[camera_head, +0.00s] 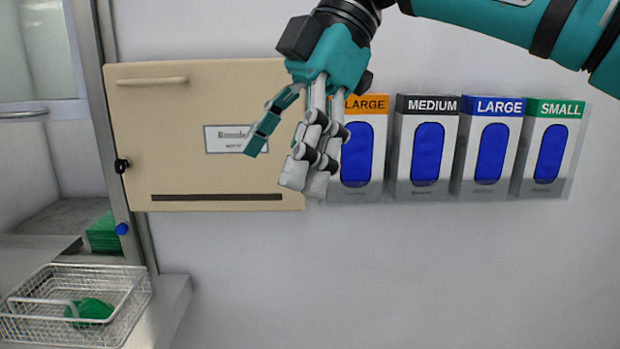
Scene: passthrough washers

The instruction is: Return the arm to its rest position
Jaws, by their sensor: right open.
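My right arm (490,22) comes in from the upper right, its teal links crossing the top of the view. My right gripper (280,162) hangs with its fingers pointing down and is open, with nothing between the fingers. It is in front of the right part of a beige wall panel (160,110) and covers part of the panel's label (225,139) and part of the leftmost glove box. My left gripper is not in view.
Wall boxes labelled LARGE (365,104), MEDIUM (427,150), LARGE (490,150) and SMALL (552,150) hang at right. A wire basket (125,293) holding a green item (90,311) sits at lower left, below a metal frame (100,130). The lower wall is clear.

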